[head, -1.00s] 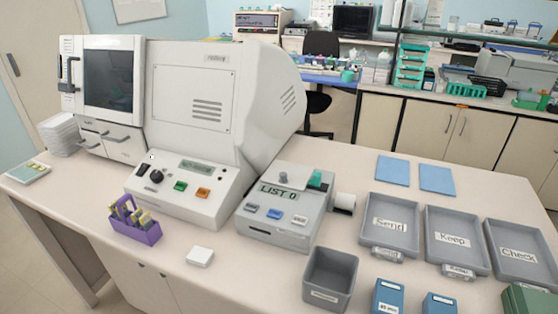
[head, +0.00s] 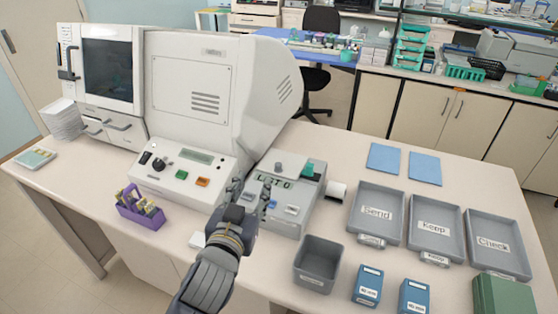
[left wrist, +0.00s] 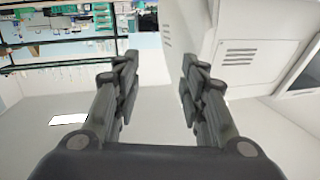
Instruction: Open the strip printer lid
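The strip printer (head: 284,226) is a grey box on the table with a display, coloured buttons, a teal part on top and a white paper roll (head: 336,191) at its right side. I cannot tell any lid edge clearly; its top looks closed. My left gripper (head: 252,193) is in front of and above the printer's left part, covering some of its display and buttons. In the left wrist view its two fingers (left wrist: 159,90) are spread apart with nothing between them. I cannot tell whether it touches the printer. My right gripper is in neither view.
A large white machine (head: 205,100) stands close behind and left of the printer. A purple rack (head: 140,212), a grey bin (head: 318,265), blue boxes (head: 368,288) and labelled trays (head: 376,213) surround it. Blue sheets (head: 384,158) lie behind the trays.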

